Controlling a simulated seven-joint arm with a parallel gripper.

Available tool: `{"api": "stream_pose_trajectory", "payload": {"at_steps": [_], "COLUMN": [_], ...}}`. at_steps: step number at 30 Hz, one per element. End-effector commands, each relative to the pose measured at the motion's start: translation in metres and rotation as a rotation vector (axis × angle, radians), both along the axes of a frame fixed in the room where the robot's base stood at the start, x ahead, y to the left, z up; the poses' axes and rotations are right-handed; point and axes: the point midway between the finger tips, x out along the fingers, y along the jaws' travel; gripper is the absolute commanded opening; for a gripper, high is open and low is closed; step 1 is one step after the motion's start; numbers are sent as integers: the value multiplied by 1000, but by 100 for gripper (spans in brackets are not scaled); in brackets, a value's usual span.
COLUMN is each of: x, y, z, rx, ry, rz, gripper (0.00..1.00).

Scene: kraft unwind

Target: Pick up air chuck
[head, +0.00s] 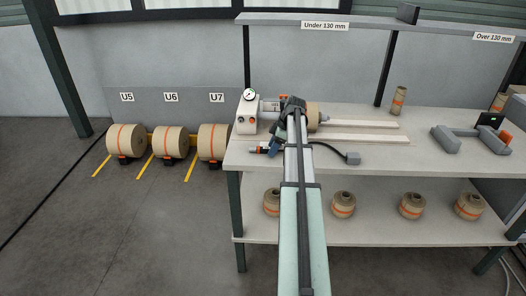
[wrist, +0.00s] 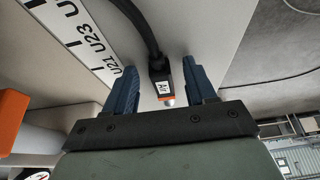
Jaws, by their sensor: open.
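The air chuck (wrist: 162,80) is a small black piece with a white "Air" label, an orange band and a silver tip. In the wrist view it shows between my two blue fingers, with a gap on each side, and a black hose runs from its far end. In the head view the air chuck (head: 261,149) lies on the bench top, partly hidden by my gripper (head: 274,147). My gripper, also seen in the wrist view (wrist: 160,66), is open and empty. I cannot tell whether its fingertips are down around the chuck or just above it.
A white machine with a gauge (head: 247,112) and a kraft roll (head: 313,115) stand just behind. The hose ends at a dark block (head: 352,158) on the bench (head: 400,165). A grey cradle (head: 446,139) stands to the right. Several small rolls sit on the lower shelf.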

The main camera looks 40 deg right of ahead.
Motion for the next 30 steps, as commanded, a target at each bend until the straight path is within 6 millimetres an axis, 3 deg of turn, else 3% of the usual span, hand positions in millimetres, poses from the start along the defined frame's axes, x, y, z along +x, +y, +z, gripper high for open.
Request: {"api": "stream_pose_trajectory", "payload": {"at_steps": [4, 21, 30], "x": [0, 0, 0], "y": [0, 0, 0], "z": [0, 1, 1], "rx": [0, 0, 0], "ry": [0, 0, 0], "rz": [0, 0, 0], "gripper": [53, 0, 0]}}
